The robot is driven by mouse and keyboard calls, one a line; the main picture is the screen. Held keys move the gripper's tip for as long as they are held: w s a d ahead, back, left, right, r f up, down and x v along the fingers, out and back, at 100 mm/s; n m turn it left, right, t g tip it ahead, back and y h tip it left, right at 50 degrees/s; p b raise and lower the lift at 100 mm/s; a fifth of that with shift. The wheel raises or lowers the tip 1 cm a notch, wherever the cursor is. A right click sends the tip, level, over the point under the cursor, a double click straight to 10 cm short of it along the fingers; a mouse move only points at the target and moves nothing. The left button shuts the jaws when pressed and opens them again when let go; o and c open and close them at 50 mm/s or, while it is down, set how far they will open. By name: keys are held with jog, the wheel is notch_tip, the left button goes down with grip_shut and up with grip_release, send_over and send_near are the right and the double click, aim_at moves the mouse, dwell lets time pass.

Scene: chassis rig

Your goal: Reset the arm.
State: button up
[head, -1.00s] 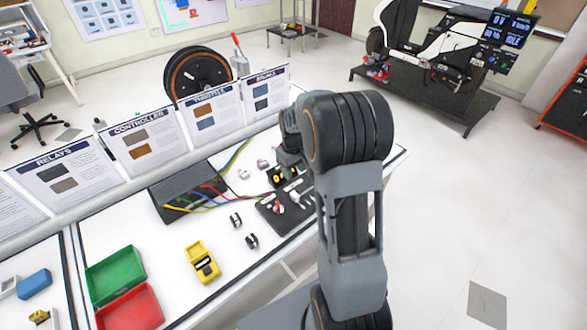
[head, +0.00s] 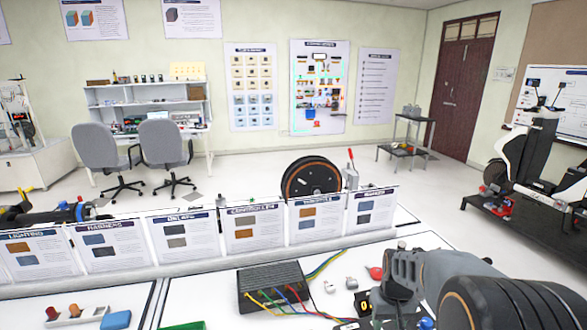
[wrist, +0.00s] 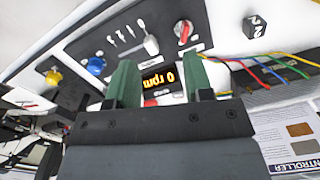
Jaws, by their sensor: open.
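My gripper (wrist: 160,78) shows in the wrist view with its two green fingers apart and nothing between them. Behind the fingers is a dark control panel with an orange display (wrist: 158,79) reading "0 rpm". The panel also carries a red knob (wrist: 184,32), a blue knob (wrist: 96,66) and a yellow knob (wrist: 53,78). In the head view my arm reaches in from the lower right, over the bench. Its wrist end is beside the panel, and the fingertips are hard to make out there.
A black controller box (head: 272,282) with coloured wires stands on the white bench left of my arm. Upright information cards (head: 255,232) line the bench's back edge. A black wheel (head: 311,179) stands behind them. Open floor lies beyond.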

jog(key=s+a+r+t, duration=0.4)
jog(key=s+a+r, duration=0.3)
jog(key=s+r, duration=0.3)
jog(key=shift+s+a, duration=0.35)
jog(key=shift+s, duration=0.15)
jog(key=shift+d, duration=0.1)
dwell(0.3)
